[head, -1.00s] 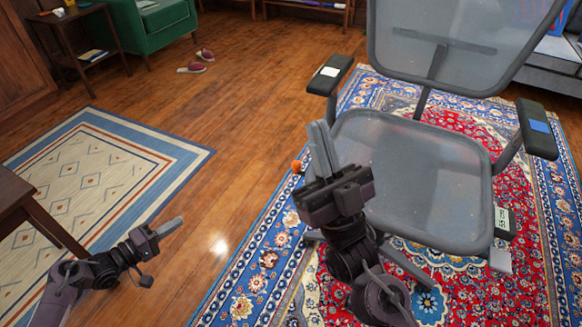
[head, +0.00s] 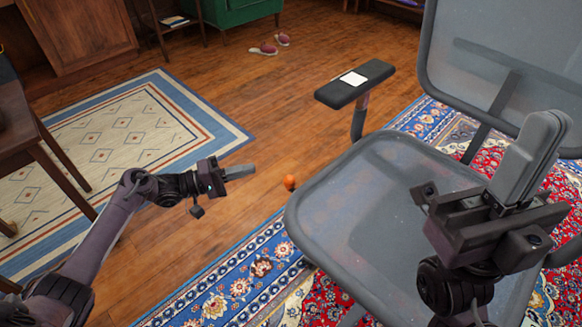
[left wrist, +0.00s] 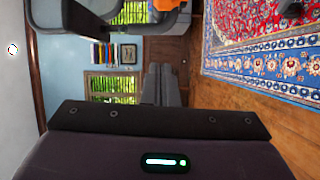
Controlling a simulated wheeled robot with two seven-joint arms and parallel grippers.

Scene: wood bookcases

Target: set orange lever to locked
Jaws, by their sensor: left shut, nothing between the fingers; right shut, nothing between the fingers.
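The orange lever (head: 290,182) shows as a small orange knob at the left edge of the grey mesh chair's seat (head: 400,205). Its lock position cannot be told. An orange part at the top of the left wrist view (left wrist: 165,4) is probably the same lever, cut by the frame edge. My left gripper (head: 240,171) is shut and empty, a short way left of the knob in the head view, not touching it. Its shut fingers also show in the left wrist view (left wrist: 158,85). My right gripper (head: 535,150) is shut and empty in front of the chair's right side.
A black armrest with a white label (head: 355,80) stands above the lever's side. A patterned rug (head: 240,285) lies under the chair. A dark wooden table (head: 25,130) is at the left. Wooden floor between the rugs is clear; slippers (head: 270,48) lie farther back.

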